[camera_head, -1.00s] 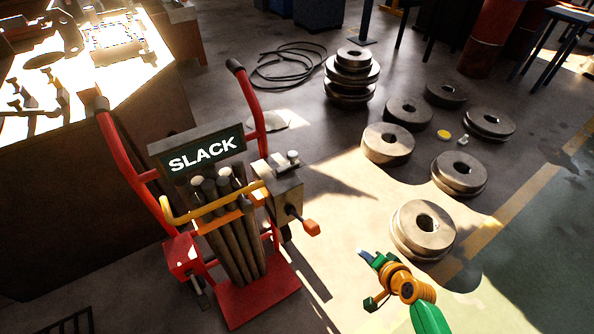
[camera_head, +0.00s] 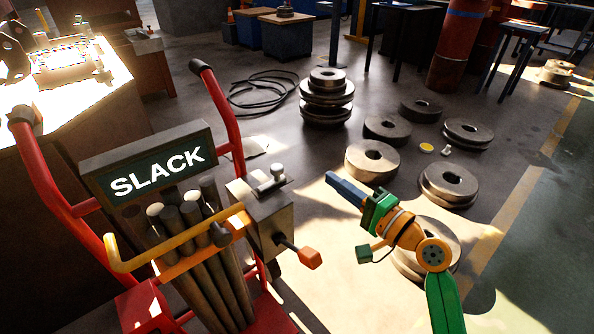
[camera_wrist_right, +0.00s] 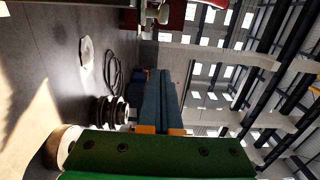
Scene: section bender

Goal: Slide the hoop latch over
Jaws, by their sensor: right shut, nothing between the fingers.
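A yellow hoop (camera_head: 175,237) curves around the front of several upright grey bars (camera_head: 205,275) on a red hand cart (camera_head: 48,185). An orange strip (camera_head: 192,260) runs below the hoop. A grey latch box (camera_head: 268,215) sits at the hoop's right end, with a small knob on top and an orange-tipped lever (camera_head: 309,257) pointing right. My right gripper (camera_head: 340,187) is shut and empty, right of the box and apart from it. Its closed blue fingers also show in the right wrist view (camera_wrist_right: 168,95). My left gripper is not in view.
A "SLACK" sign (camera_head: 150,170) stands above the bars. Stacked grey discs (camera_head: 327,98) and several loose discs (camera_head: 375,160) lie on the floor behind my right gripper. A coiled cable (camera_head: 262,92) lies farther back. A bright bench (camera_head: 90,95) stands at left.

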